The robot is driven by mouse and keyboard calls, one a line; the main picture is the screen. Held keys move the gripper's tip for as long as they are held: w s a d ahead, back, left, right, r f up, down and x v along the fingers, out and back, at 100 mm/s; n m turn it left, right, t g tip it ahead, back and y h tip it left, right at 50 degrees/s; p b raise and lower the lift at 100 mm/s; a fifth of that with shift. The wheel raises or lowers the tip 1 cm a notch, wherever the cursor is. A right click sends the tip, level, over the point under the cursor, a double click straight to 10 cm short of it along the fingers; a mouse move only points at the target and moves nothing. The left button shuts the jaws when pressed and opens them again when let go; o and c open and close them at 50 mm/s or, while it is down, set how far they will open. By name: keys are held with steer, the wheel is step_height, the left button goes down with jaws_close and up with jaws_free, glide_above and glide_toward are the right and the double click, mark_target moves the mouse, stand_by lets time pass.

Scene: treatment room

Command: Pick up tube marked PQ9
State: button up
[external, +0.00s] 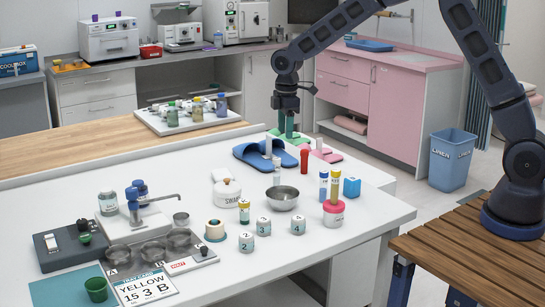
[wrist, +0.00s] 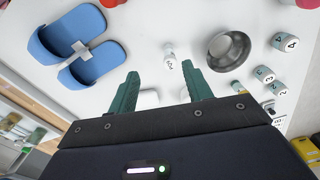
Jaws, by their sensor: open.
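A small pale tube (external: 277,172) stands on the white table between the blue slippers and the metal bowl. It also shows in the wrist view (wrist: 169,52), just past the fingertips, with dark marking on its white label that I cannot read for sure. My gripper (external: 288,134) is above the far side of the table, with green fingers pointing down. In the wrist view my gripper (wrist: 162,76) is open with nothing between its fingertips.
The metal bowl (external: 283,199) and blue slippers (external: 258,155) flank the pale tube. Numbered jars (external: 263,226) stand nearer the front. The table's right front corner is clear.

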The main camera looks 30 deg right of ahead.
steer(key=n, duration=0.1)
glide_toward(277, 172)
steer(key=shift+w+d, duration=0.25)
steer(key=shift+w, duration=0.85)
step_height(277, 172, down, 5)
steer(key=shift+f, duration=0.2)
steer(key=shift+s+f, duration=0.25)
steer(key=shift+f, duration=1)
steer(key=shift+s+f, duration=0.2)
steer(key=shift+f, duration=1.1)
steer(key=shift+c, duration=0.4)
steer(key=c, duration=1)
